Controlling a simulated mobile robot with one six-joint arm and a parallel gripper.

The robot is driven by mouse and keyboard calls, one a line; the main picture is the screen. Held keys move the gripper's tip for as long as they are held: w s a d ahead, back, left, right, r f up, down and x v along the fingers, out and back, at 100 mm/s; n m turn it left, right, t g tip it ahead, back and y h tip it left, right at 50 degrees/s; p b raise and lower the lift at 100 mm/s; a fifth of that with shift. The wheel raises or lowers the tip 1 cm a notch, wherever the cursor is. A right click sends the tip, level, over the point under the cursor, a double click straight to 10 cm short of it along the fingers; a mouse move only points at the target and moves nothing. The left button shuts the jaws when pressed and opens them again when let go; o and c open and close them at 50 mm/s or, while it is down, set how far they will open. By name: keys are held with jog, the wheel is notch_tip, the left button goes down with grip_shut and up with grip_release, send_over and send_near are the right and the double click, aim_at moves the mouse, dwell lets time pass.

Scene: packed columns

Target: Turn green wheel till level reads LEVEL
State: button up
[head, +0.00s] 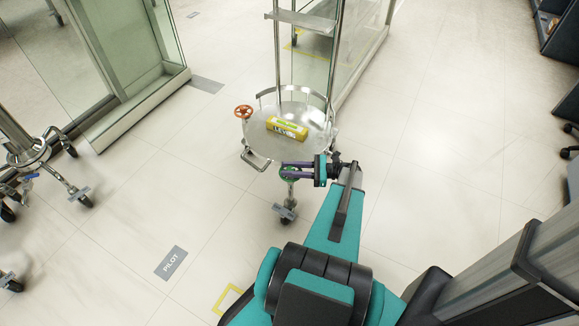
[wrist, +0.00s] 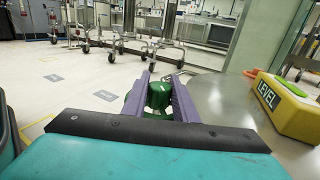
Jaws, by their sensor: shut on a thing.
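A yellow level (head: 287,129) lies on a round steel plate (head: 262,113). Its side reads LEVEL, and a green part shows on its top; the bubble is too small to read. In the wrist view the level (wrist: 288,108) stands at the right, with a green vial on top. The green wheel (wrist: 159,96) sits between the purple fingers of my gripper (wrist: 160,80), which are shut on it. In the head view my gripper (head: 287,169) reaches in from the right at the plate's near edge, and its fingers mostly hide the green wheel.
An orange wheel (head: 243,111) is at the plate's left edge. The plate's stand has upright posts and casters (head: 285,213). Glass-walled cabinets stand behind and to the left. Another wheeled stand (head: 28,153) is at far left. The floor around the gripper is mostly clear.

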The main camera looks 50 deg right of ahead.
jog(key=shift+s+a+f+n+g+y+p, duration=0.1)
jog(key=shift+a+n+g+y+p, duration=0.05)
jog(key=shift+n+g+y+p, duration=0.4)
jog(key=o, duration=1)
jog(key=shift+d, duration=0.2)
jog(key=shift+s+d, duration=0.15)
jog(key=shift+d, duration=0.05)
jog(key=shift+p+v, duration=2.05)
jog(key=shift+v, duration=4.45)
jog(key=shift+s, duration=0.1)
jog(key=shift+s, duration=0.1)
